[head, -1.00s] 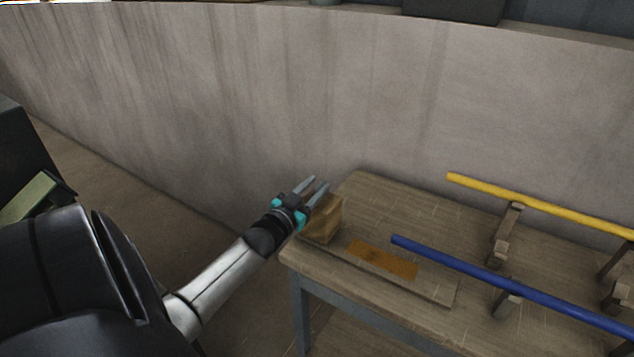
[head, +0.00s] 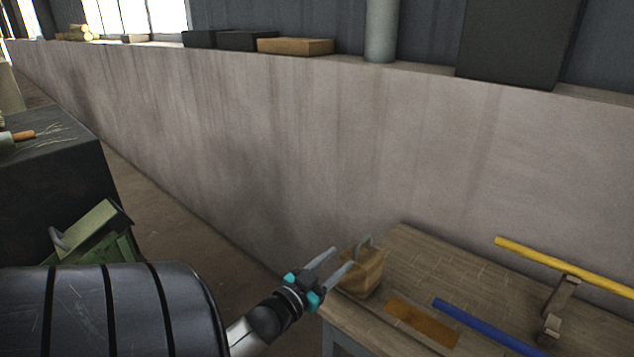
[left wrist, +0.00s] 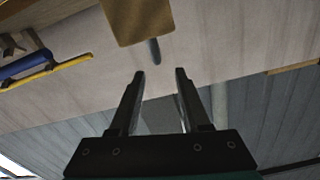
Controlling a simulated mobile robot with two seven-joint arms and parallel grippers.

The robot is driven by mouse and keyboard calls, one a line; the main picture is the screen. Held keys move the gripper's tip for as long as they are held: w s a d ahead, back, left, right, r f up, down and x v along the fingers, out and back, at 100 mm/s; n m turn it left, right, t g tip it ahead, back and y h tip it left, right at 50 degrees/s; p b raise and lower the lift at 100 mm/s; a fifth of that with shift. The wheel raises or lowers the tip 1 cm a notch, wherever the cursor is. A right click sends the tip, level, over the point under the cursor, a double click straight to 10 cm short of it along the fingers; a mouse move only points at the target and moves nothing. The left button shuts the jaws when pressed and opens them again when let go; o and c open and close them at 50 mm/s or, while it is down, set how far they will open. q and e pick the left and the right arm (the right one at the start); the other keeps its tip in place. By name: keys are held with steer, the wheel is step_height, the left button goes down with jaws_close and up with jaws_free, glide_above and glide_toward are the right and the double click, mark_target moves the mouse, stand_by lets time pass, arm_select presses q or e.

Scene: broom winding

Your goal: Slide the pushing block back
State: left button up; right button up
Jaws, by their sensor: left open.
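The pushing block (head: 362,274) is a wooden block with a grey loop handle (head: 364,245) on top. It sits at the left end of the wooden table, by the end of an orange-brown strip (head: 422,321). My left gripper (head: 338,262) is open and empty, just left of the block in the head view. In the left wrist view, the block (left wrist: 138,18) and its handle (left wrist: 154,50) are beyond the open fingertips (left wrist: 160,72), apart from them. My right gripper is not in view.
A yellow rod (head: 565,266) and a blue rod (head: 485,325) lie across the table (head: 450,268), the yellow one on a wooden support (head: 556,308). A concrete wall (head: 300,150) stands behind. A dark bench (head: 60,190) and a green object (head: 95,235) are at the left.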

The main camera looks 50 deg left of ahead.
arm_select(q)
steer(key=v, duration=0.6)
stand_by(0.5)
